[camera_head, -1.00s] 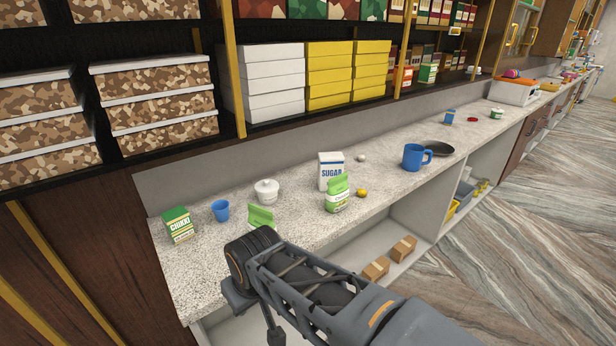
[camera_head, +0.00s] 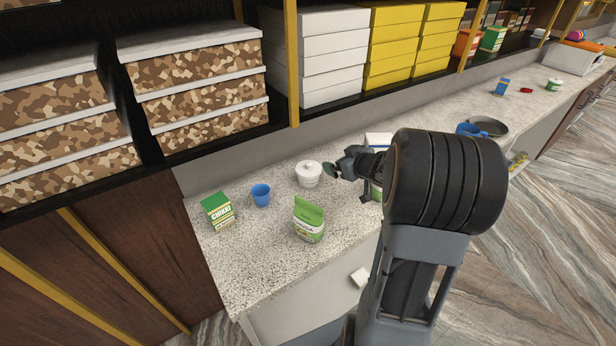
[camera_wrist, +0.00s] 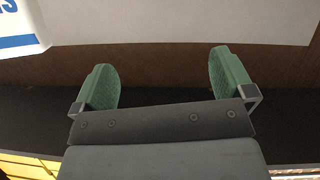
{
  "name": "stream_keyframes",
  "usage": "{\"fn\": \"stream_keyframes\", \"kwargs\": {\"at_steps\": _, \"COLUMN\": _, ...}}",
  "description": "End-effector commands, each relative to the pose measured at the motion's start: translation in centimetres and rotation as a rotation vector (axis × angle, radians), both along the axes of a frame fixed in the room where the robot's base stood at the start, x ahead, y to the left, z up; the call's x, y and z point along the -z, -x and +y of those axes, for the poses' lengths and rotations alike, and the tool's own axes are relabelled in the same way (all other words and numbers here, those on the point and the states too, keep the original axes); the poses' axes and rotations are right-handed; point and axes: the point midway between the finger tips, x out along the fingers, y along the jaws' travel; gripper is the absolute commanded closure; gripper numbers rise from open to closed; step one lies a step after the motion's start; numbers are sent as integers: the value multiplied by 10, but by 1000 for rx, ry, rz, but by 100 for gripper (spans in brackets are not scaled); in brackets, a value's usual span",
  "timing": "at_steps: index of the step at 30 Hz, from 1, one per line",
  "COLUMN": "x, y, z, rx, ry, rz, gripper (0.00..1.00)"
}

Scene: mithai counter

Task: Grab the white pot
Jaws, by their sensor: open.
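The white pot (camera_head: 309,174) is a small round white container with a knobbed lid. It stands upright on the speckled counter in the head view, between the blue cup and my gripper. My gripper (camera_head: 334,172) is just to the right of the pot in that view; whether it touches the pot I cannot tell. In the wrist view my gripper (camera_wrist: 166,85) shows two green finger pads spread wide apart, with nothing between them. The pot is not seen in the wrist view.
A blue cup (camera_head: 261,195), a green CHIKKI box (camera_head: 218,211) and a green-white packet (camera_head: 308,219) stand near the pot. The white sugar box (camera_head: 378,140) is partly hidden behind my arm. Shelves with white boxes (camera_head: 330,55) rise behind the counter (camera_head: 262,262).

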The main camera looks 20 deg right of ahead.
Motion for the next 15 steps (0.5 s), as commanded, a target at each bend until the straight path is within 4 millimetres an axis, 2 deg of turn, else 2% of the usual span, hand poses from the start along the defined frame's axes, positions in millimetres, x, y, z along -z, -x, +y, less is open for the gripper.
{"fn": "stream_keyframes", "kwargs": {"at_steps": 3, "x": 14, "y": 6, "z": -1, "rx": -106, "ry": -76, "rz": 1, "gripper": 0}}
{"fn": "stream_keyframes", "kwargs": {"at_steps": 8, "x": 25, "y": 10, "z": 4, "rx": -194, "ry": -142, "rz": 8, "gripper": 0}}
{"fn": "stream_keyframes", "kwargs": {"at_steps": 15, "x": 42, "y": -21, "z": 21, "rx": -222, "ry": -161, "rz": 11, "gripper": 0}}
